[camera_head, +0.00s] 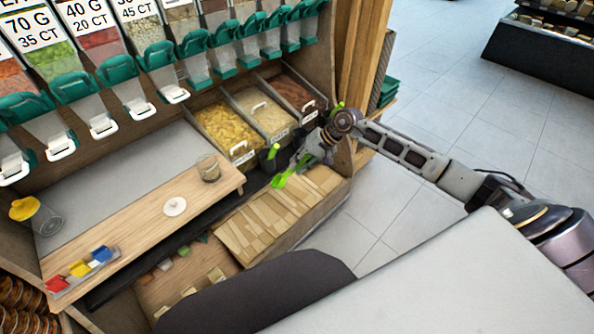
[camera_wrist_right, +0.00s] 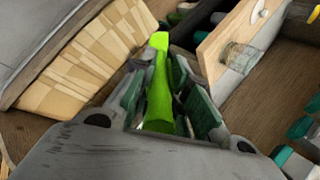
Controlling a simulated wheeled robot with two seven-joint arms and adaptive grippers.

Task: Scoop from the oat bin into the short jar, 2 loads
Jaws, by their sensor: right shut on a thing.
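My right gripper (camera_head: 306,154) is shut on a bright green scoop (camera_head: 284,178), held over the front edge near the stacked paper bags. The scoop also shows between the fingers in the right wrist view (camera_wrist_right: 157,84). A short glass jar (camera_head: 208,168) stands open on the wooden board, left of the gripper; it also shows in the right wrist view (camera_wrist_right: 240,56). It seems to have something pale inside. The middle bin of pale flakes (camera_head: 262,114) looks like the oat bin; its label is too small to read. My left gripper is out of view.
A yellow-filled bin (camera_head: 225,125) and a brown-filled bin (camera_head: 293,91) flank the pale one. A white lid (camera_head: 175,206) lies on the board (camera_head: 130,235). A yellow-lidded jar (camera_head: 38,216) is far left. Dispensers with green handles (camera_head: 158,55) hang above. Paper bags (camera_head: 270,222) lie in front.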

